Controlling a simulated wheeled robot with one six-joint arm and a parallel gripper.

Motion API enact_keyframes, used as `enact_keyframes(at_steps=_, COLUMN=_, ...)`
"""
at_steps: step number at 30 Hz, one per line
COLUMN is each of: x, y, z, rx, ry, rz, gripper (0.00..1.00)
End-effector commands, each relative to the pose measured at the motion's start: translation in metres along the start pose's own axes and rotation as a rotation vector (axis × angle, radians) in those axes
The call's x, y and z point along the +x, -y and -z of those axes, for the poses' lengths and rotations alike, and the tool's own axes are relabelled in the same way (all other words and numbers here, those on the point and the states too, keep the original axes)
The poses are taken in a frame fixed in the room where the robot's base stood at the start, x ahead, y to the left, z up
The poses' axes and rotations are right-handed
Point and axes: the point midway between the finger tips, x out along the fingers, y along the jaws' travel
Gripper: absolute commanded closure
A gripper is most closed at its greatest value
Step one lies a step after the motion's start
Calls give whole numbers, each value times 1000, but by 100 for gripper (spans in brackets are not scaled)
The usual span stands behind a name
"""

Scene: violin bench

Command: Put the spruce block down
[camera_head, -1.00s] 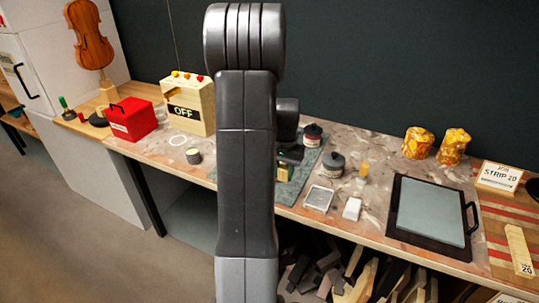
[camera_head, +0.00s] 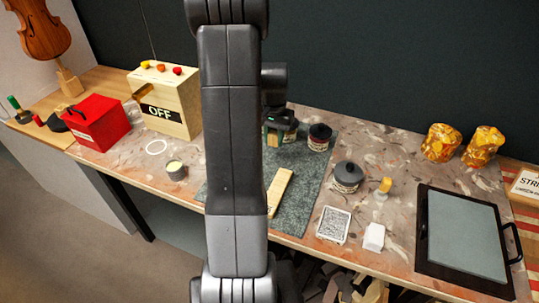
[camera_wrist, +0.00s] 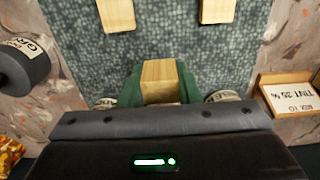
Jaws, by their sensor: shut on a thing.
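My gripper (camera_wrist: 161,90) is shut on the spruce block (camera_wrist: 160,75), a pale wooden piece with a squarish face between green finger pads in the wrist view. In the head view my gripper (camera_head: 279,137) is over the back part of a grey-green speckled mat (camera_head: 305,190); my arm hides much of the mat, and the held block is hard to make out. The mat also fills the middle of the wrist view (camera_wrist: 160,40). I cannot tell whether the block touches the mat.
Two pale wooden pieces (camera_wrist: 116,14) (camera_wrist: 217,10) lie on the mat, apart from the block. A dark-lidded jar (camera_head: 319,138) stands close right of my gripper, another jar (camera_head: 347,177) farther right.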

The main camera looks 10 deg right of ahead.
Motion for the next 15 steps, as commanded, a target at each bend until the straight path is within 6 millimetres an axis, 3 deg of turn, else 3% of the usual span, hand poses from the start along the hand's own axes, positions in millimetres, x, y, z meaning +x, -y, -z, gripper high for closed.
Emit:
enact_keyframes(at_steps=4, x=30, y=0, z=-1, rx=0, ry=6, rz=-2, gripper=91)
enact_keyframes(at_steps=15, x=68, y=0, z=-1, rx=0, ry=4, rz=-2, gripper=91)
